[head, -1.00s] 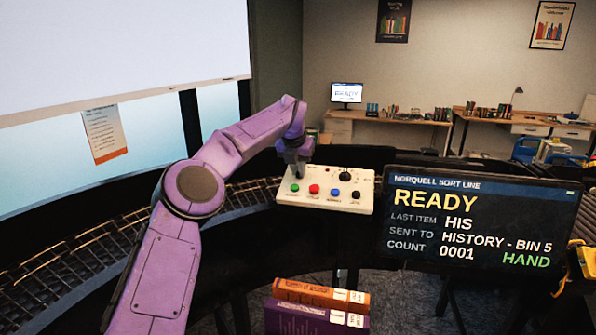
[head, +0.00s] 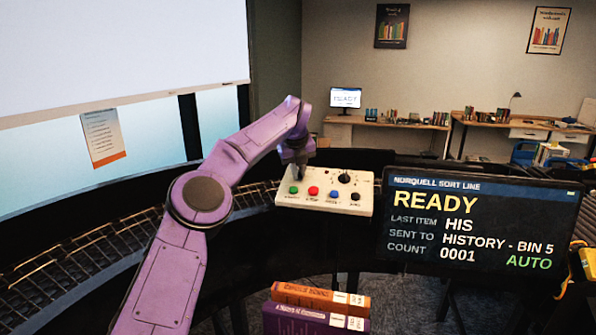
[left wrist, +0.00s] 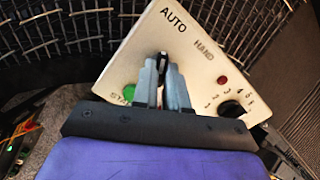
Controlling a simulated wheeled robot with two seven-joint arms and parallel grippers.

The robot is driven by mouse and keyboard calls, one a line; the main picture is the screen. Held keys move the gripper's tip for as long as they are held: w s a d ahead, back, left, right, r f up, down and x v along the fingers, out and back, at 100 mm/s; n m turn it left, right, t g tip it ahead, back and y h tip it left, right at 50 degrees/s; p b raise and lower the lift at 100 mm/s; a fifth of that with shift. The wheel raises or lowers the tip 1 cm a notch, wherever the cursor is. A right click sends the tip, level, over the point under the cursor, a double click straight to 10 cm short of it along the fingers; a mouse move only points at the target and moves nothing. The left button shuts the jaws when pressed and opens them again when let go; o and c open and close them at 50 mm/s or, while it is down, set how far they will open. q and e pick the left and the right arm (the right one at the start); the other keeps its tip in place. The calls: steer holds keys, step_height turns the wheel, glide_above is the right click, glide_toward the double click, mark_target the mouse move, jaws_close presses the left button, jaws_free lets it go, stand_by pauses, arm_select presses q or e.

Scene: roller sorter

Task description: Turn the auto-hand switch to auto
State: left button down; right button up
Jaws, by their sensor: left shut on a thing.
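The cream control panel (head: 318,205) stands in the middle of the head view, with green, red, blue and black buttons along its front and a black knob at its upper right. In the left wrist view the panel (left wrist: 150,50) shows the labels AUTO and HAND. My left gripper (head: 299,176) is at the panel's upper left. In the left wrist view my left gripper (left wrist: 162,62) is shut on the small dark auto-hand switch (left wrist: 162,60), mostly hidden between the fingers. The display screen (head: 480,225) reads READY and AUTO. My right gripper is not in view.
Right of the panel stands the display. An orange book (head: 320,296) and a purple book (head: 310,320) lie in front. A curved roller track (head: 80,270) runs along the left. Desks with books are far back.

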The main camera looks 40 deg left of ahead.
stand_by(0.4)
arm_select(q)
steer(key=c, duration=1.2)
jaws_free()
steer(key=shift+f, duration=0.1)
steer(key=shift+o, duration=0.2)
steer(key=v, duration=1)
steer(key=shift+r, duration=0.25)
steer(key=shift+d, duration=0.1)
